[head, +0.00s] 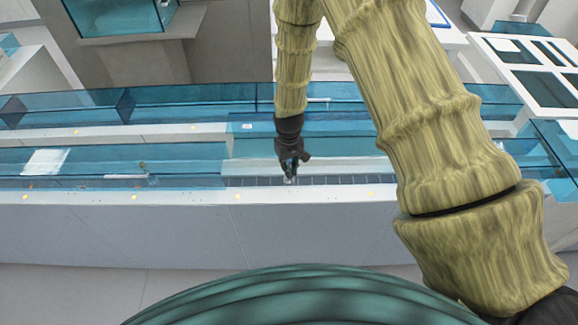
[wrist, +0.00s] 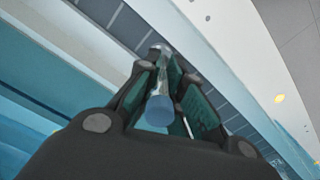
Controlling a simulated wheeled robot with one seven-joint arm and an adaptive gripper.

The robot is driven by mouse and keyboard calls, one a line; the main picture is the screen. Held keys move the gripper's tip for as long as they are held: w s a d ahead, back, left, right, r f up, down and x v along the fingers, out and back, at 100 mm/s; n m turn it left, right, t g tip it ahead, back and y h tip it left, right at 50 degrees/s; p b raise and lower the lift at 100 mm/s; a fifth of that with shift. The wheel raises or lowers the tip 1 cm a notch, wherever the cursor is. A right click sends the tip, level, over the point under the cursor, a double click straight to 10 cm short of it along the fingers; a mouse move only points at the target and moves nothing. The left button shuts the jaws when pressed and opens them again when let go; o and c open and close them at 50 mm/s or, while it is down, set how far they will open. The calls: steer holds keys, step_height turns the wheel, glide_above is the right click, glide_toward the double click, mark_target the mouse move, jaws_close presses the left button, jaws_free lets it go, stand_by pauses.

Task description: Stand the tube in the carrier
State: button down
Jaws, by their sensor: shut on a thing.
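A tube with a blue cap (wrist: 161,108) sits between my gripper's fingers in the wrist view, cap end toward the camera. My gripper (wrist: 160,88) is shut on it. In the head view, my gripper (head: 291,165) points down over the dark segmented track (head: 345,179), and a small pale bit of the tube shows below the fingers. The tube's far end reaches over the track in the wrist view. A pale, shiny rounded shape (wrist: 160,48) shows there; I cannot tell whether it is the tube's end or the carrier. No carrier can be made out clearly.
A white front ledge (head: 180,198) with yellow dots runs along the track. Blue transparent panels (head: 60,160) stand behind and left of it. A white sheet (head: 45,161) and a small white item (head: 126,176) lie at the left. A white rack with dark panels (head: 545,88) stands at the right.

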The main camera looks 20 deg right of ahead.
steer(key=c, duration=1.5)
jaws_free()
steer(key=shift+o, duration=0.2)
step_height(320, 180, up, 12)
steer(key=shift+f, duration=0.1)
